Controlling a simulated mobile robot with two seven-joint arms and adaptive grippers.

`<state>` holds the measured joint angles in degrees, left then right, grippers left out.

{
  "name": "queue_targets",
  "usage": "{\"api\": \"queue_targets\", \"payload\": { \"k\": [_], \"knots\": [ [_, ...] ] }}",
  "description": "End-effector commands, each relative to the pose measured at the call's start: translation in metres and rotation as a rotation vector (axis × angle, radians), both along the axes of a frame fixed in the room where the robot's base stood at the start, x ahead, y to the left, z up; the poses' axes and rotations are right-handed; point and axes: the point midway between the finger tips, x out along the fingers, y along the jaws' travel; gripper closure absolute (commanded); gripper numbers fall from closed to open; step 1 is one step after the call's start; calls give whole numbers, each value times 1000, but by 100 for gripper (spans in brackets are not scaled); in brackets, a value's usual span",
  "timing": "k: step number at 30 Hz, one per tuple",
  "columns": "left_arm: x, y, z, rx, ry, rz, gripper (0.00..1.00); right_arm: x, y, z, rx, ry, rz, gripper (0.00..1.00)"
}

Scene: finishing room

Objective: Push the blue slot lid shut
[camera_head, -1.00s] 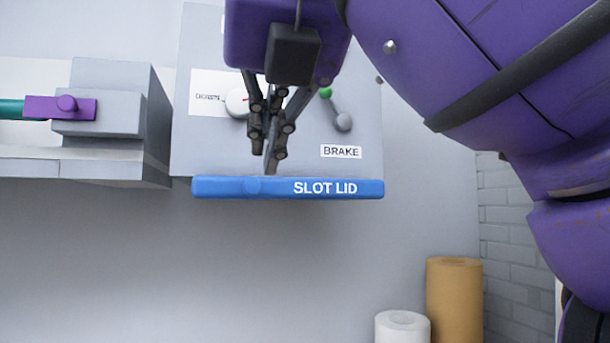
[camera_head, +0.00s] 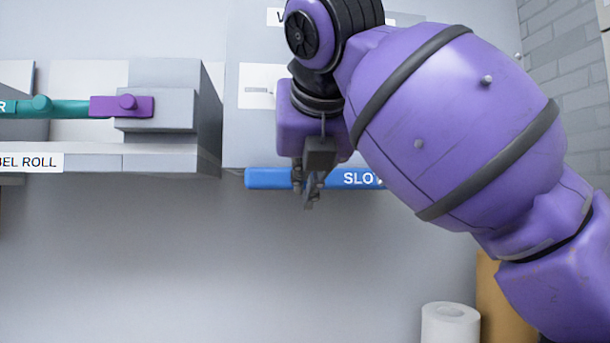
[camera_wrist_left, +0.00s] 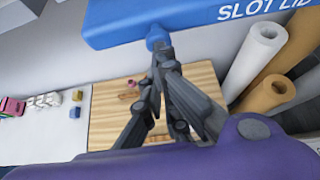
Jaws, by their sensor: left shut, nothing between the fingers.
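The blue slot lid (camera_head: 265,178) runs as a bar along the lower edge of the grey panel, its right part hidden behind my left arm. In the left wrist view the lid (camera_wrist_left: 150,22) crosses the top, with a small blue knob (camera_wrist_left: 157,36) at its edge. My left gripper (camera_head: 308,204) is shut and empty, in front of the lid with its fingertips just below the lid's lower edge. In the left wrist view its fingertips are close to the knob; I cannot tell whether they touch. My right gripper is not in view.
A grey block unit with a purple clamp (camera_head: 122,106) on a teal bar (camera_head: 75,109) is at left. A white roll (camera_head: 450,325) and a brown roll (camera_head: 500,310) stand at lower right. A wooden board (camera_wrist_left: 110,110) lies below the gripper.

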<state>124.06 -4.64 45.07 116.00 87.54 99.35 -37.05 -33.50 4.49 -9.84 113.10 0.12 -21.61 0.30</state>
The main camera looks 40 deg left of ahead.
Motion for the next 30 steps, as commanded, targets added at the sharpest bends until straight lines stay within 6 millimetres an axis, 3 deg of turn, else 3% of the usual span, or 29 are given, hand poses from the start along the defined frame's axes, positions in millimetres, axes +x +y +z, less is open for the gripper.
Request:
{"api": "queue_targets", "payload": {
  "k": [9,21,30],
  "knots": [
    [2,4,0,0,2,1,100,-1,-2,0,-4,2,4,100],
    [45,60,1,0,0,2,100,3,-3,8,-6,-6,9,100],
    [49,62,-1,1,1,2,100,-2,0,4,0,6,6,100]
  ]
}}
